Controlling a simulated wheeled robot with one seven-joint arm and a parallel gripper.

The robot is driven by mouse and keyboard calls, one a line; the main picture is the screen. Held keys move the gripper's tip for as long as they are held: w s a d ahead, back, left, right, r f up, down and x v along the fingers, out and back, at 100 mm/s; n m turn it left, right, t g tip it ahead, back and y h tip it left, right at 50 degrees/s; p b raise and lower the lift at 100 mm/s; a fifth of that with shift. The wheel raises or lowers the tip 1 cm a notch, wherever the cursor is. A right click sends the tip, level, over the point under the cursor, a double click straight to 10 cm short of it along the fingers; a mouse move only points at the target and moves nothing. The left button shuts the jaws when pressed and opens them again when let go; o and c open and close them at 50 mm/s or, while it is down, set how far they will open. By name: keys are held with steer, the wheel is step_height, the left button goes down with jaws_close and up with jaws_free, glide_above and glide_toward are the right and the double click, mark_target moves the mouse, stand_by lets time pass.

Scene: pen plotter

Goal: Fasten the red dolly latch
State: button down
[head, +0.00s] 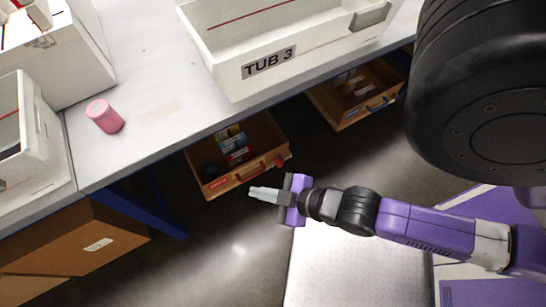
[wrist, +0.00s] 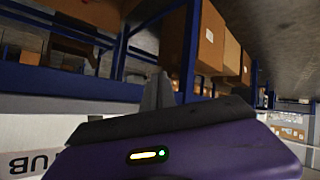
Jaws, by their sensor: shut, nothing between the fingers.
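A wooden dolly (head: 243,184) with a red latch (head: 280,162) stands on the floor under the table edge. The red latch is on its front wall, towards the right corner, and a small red label sits near the left end. I cannot tell the latch's position. My gripper (head: 256,193) is shut and empty, in front of the dolly's front wall, below and left of the latch in the picture, and appears apart from it. In the wrist view my gripper (wrist: 158,92) points at shelving; the latch does not show there.
A second wooden dolly with a blue latch (head: 378,103) stands further right. The grey table (head: 165,75) overhangs both dollies, with a blue leg (head: 150,212) at left. It bears a tub marked TUB 3 (head: 232,76) and a pink cylinder (head: 104,117). A cardboard box (head: 75,250) is lower left.

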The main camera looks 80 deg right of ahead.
steer(key=w+d+f+n+g+h+b, duration=0.1)
steer(key=w+d+f+g+b, duration=0.2)
steer(key=f, duration=0.7)
steer(key=w+d+f+n+g+b, duration=0.1)
steer(key=d+f+b, duration=0.3)
steer(key=f, duration=0.5)
steer(key=n+g+y+b, duration=0.4)
steer(key=g+b, duration=0.3)
steer(key=b, duration=0.4)
glide_above(281, 163)
steer(key=w+a, duration=0.1)
steer(key=w, duration=0.2)
step_height(281, 163, down, 18)
steer(key=shift+a, duration=0.15)
steer(key=shift+w+r, duration=0.1)
step_height(281, 163, down, 10)
steer(key=b, duration=0.5)
steer(key=shift+h+b, duration=0.3)
